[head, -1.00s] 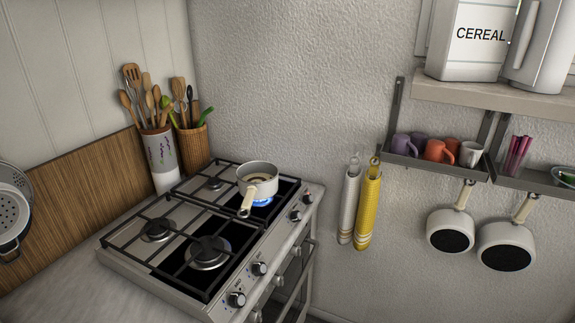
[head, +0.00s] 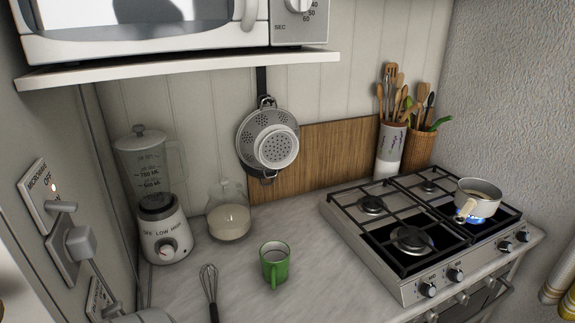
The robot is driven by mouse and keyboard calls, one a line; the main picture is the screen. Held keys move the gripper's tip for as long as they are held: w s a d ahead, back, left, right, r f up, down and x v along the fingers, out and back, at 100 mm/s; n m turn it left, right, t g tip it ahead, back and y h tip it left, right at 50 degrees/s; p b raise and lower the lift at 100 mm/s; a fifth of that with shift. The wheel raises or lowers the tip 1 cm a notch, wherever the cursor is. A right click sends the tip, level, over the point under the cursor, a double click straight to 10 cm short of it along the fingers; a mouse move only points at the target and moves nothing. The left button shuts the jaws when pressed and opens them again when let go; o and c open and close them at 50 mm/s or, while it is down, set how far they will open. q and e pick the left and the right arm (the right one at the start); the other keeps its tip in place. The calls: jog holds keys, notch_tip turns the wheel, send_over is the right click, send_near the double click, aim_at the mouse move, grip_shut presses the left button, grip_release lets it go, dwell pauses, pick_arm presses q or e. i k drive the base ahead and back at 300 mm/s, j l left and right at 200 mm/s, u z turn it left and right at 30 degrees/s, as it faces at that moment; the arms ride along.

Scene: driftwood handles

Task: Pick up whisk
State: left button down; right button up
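A whisk (head: 210,290) with a wire head and a dark handle lies on the grey countertop (head: 335,280) at the lower middle of the head view. Its wire end points away and its handle runs toward the bottom edge of the picture. A green mug (head: 275,265) stands to its right, apart from it. Neither of my grippers shows in the view.
A blender (head: 163,225) and a glass jug (head: 229,213) stand behind the whisk. A stove (head: 440,232) is at the right, with a pot (head: 478,200) over a lit blue flame. A shelf with a microwave (head: 150,25) overhangs above. Counter around the whisk looks clear.

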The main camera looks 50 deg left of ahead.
aim_at(214, 317)
jog(key=u, duration=2.15)
jog(key=l, duration=0.1)
